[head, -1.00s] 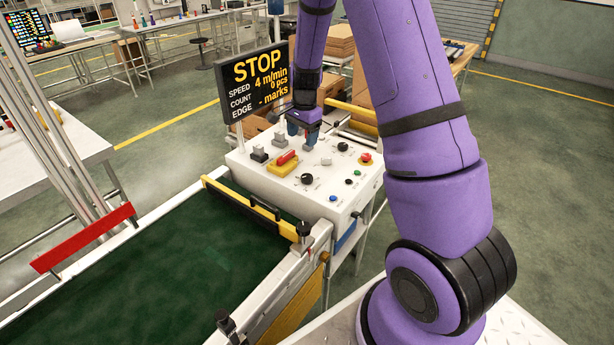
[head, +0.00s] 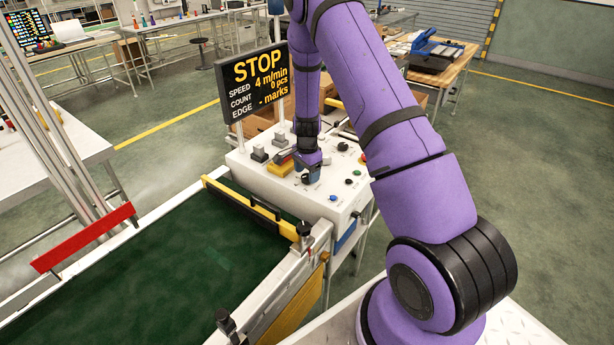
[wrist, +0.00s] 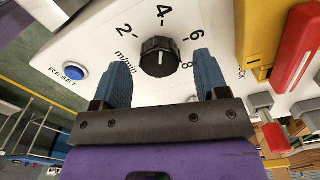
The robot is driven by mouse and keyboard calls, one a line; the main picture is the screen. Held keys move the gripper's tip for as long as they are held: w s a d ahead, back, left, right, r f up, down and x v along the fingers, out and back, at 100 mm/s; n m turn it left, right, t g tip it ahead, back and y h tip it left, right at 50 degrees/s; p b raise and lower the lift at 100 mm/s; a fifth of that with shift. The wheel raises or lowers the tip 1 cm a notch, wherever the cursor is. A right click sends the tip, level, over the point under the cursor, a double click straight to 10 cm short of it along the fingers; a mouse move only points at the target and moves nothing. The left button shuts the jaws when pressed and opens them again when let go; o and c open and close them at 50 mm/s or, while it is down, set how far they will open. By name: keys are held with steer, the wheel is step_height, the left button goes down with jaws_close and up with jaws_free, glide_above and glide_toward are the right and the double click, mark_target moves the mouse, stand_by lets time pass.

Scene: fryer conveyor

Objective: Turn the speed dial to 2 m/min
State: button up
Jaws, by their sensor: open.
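The speed dial (wrist: 158,57) is a black ribbed knob on the white control panel, with the marks 2, 4, 6, 8 and "m/min" around it in the wrist view. In the head view my gripper (head: 307,178) points down over the panel and hides the dial. The display (head: 256,82) reads STOP, speed 4 m/min, count 0 pcs.
A blue RESET button (wrist: 75,72) lies left of the dial in the wrist view. A red switch lever (wrist: 296,48) on a yellow base (wrist: 258,38) is close on the right. The green conveyor belt (head: 170,270) runs in front of the panel (head: 325,205).

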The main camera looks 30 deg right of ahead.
steer(key=shift+f, duration=0.9)
steer(key=c, duration=0.9)
steer(key=shift+n, duration=0.3)
steer(key=n, duration=1.1)
steer(key=shift+n, duration=0.3)
